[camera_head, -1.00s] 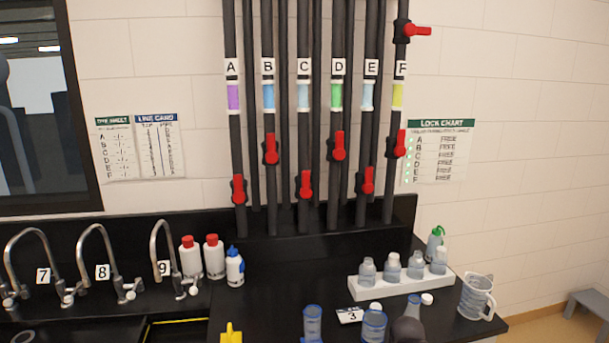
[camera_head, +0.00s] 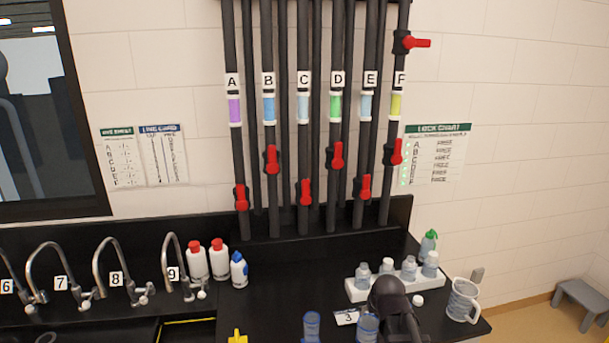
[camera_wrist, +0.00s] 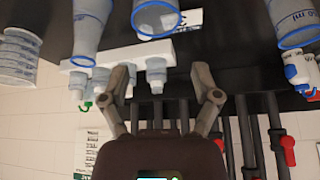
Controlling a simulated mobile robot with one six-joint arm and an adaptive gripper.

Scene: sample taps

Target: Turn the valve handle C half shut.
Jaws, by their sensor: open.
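Valve handle C (camera_head: 305,191) is red and sits low on the dark pipe under the label C (camera_head: 303,81). It points along the pipe, close to vertical. My gripper (camera_wrist: 163,85) is open and empty in the wrist view, its two fingers spread above the bench items. In the head view only the dark top of my arm shows, low at the right, well below and right of handle C. The gripper's fingers are hidden there. One red handle (camera_wrist: 288,147) shows at the right of the wrist view; I cannot tell which.
Other red handles flank C, including B (camera_head: 272,159) and D (camera_head: 337,155). A white rack (camera_head: 400,288) of bottles, a jug (camera_head: 462,300) and blue-rimmed beakers (camera_head: 368,328) stand near my arm. Taps and bottles (camera_head: 197,260) stand left. Bench below the pipes is mostly clear.

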